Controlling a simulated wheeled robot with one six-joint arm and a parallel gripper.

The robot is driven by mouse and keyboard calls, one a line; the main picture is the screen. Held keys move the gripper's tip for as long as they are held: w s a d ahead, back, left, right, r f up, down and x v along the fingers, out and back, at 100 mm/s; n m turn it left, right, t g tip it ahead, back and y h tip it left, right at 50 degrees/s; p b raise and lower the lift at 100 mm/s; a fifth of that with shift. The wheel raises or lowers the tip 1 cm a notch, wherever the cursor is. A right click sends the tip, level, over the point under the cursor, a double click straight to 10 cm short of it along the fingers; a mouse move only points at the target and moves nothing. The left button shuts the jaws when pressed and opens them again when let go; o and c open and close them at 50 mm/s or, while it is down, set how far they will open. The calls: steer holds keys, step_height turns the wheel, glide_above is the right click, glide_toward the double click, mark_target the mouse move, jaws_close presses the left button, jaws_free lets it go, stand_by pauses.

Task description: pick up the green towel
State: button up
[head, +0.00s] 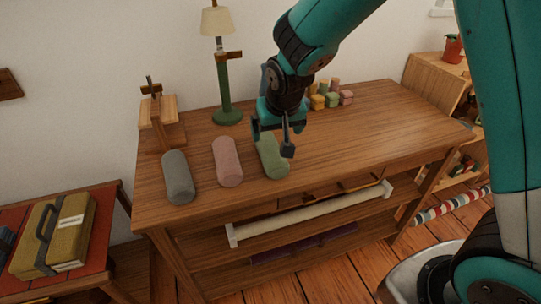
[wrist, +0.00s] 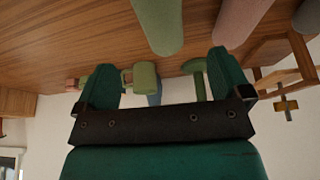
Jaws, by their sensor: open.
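The green towel (head: 274,166) is a rolled cylinder on the wooden table, the right one of three rolls in the head view. In the wrist view the green towel (wrist: 158,24) shows at the top, beyond the fingers. My gripper (head: 272,140) is at the towel's far end in the head view and hides part of it. Its fingers (wrist: 165,78) are apart, with nothing held between them. I cannot tell whether a finger touches the towel.
A pink roll (head: 227,161) and a grey roll (head: 178,177) lie left of the towel. A green lamp (head: 226,95) and a wooden stand (head: 160,120) stand behind them. Small coloured pieces (head: 331,96) sit at the back. The tabletop's right side (head: 385,120) is clear.

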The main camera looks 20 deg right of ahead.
mark_target(272, 148)
steer(key=x, duration=1.1)
steer(key=shift+f, duration=0.3)
steer(key=shift+c, duration=0.3)
steer(key=c, duration=1)
